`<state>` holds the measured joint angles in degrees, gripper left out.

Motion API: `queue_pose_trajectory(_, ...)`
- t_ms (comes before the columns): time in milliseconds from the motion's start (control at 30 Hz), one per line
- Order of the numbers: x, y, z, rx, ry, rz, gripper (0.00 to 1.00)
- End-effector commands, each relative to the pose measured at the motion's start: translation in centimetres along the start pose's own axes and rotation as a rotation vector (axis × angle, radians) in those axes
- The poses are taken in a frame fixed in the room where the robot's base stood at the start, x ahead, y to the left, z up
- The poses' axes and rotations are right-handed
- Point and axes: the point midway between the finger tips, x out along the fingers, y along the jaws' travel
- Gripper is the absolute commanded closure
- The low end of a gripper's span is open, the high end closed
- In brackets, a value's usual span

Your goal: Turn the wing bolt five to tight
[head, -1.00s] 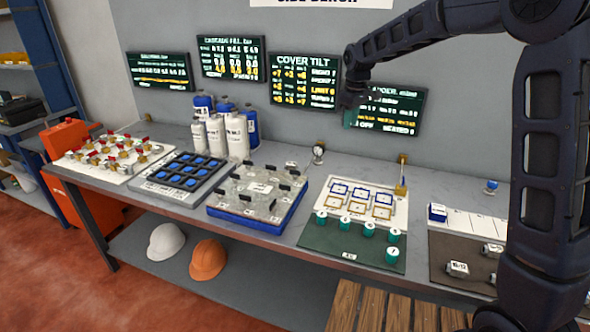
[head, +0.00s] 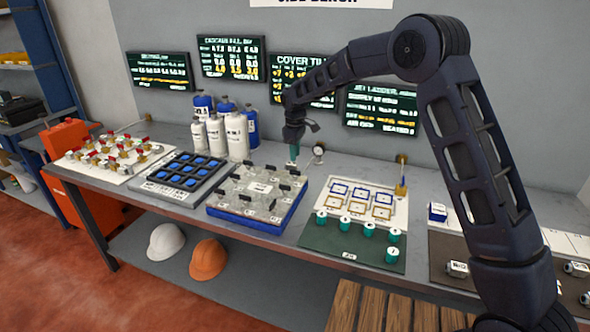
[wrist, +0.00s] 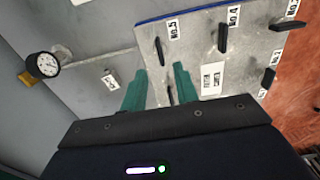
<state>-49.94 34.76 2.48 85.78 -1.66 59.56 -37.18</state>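The grey cover plate (head: 240,199) with several black wing bolts sits on a blue base (head: 240,221) on the bench. Another dark bolt (wrist: 170,95) shows between my fingers, partly hidden by my gripper body. My gripper (head: 294,154) is above the back right of the plate, its green fingers pointing down. In the wrist view its fingers (wrist: 158,88) are apart, with nothing visibly held.
A round gauge (head: 318,150) stands on the bench right behind the plate; it shows in the wrist view (wrist: 44,65). White and blue bottles (head: 215,132) stand behind the plate. A blue-keyed panel (head: 150,189) is left, a green mat (head: 320,238) with cylinders right.

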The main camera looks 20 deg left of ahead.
Motion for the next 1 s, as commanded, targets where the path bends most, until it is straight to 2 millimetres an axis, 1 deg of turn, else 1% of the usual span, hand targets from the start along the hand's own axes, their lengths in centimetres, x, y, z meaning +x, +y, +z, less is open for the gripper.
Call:
queue_pose_trajectory(33, 1.0, 0.0, 0.0, 0.000, -0.001, -0.001, 0.70)
queue_pose_trajectory(200, 3.9, -0.1, 0.0, 0.000, -0.001, -0.002, 0.70)
queue_pose_trajectory(400, 6.3, 0.0, 0.0, -0.001, 0.000, 0.000, 0.70)
queue_pose_trajectory(600, 7.3, 0.0, 0.0, 0.000, 0.001, 0.000, 0.70)
queue_pose_trajectory(867, 7.4, 0.0, 0.0, 0.000, 0.001, 0.000, 0.70)
queue_pose_trajectory(933, 7.4, 0.0, 0.0, 0.000, 0.001, 0.000, 0.80)
queue_pose_trajectory(1000, 7.4, 0.0, 0.0, 0.000, 0.001, 0.000, 0.94)
